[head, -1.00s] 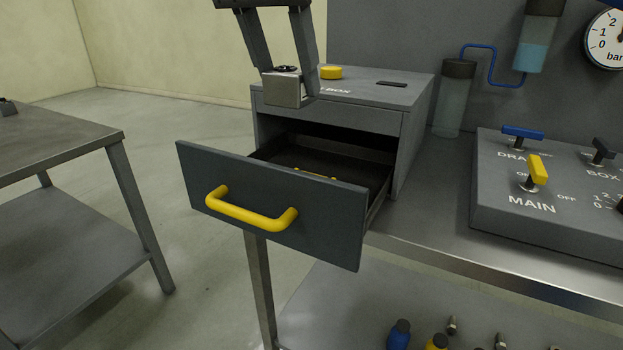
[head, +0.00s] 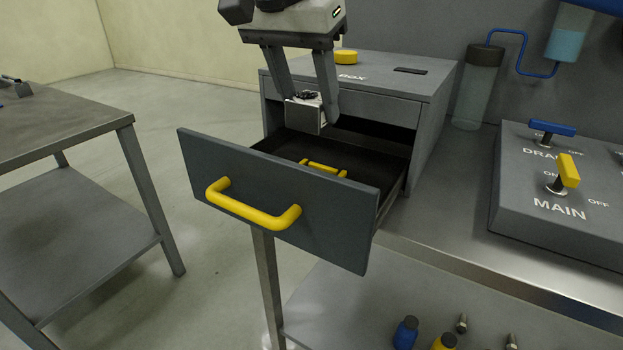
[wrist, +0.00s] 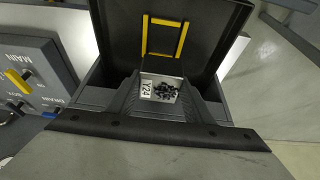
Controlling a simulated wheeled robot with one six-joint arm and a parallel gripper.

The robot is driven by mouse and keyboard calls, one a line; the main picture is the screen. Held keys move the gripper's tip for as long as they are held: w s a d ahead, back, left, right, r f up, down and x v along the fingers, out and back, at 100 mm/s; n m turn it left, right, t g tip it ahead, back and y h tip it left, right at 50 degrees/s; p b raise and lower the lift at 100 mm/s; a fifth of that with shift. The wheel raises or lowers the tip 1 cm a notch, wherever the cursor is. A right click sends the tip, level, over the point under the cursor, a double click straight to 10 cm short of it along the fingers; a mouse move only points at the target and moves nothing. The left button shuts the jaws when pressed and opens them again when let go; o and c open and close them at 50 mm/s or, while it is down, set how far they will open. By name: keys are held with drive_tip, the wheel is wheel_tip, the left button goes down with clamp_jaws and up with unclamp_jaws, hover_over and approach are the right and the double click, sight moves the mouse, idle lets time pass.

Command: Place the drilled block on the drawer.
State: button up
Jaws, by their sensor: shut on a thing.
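The drilled block (head: 305,115) is a small grey metal cube with dark holes in its top face. It also shows in the wrist view (wrist: 160,91) with a label reading "Y24". My gripper (head: 308,108) is shut on the block and holds it above the open drawer, apart from the drawer floor. The drawer (head: 262,200) is pulled out of its grey cabinet, with a dark grey front and a yellow handle.
The cabinet (head: 437,100) has a yellow button (head: 346,56) on top. A control panel (head: 565,220) with blue and yellow levers stands at the right. A grey side table (head: 60,125) stands at the left. Bottles and bolts stand on the lower shelf.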

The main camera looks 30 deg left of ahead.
sight(291, 103)
drive_tip(key=shift+f, duration=5.15)
drive_tip(key=o, duration=1.5)
drive_tip(key=shift+f, duration=0.1)
drive_tip(key=v, duration=1.2)
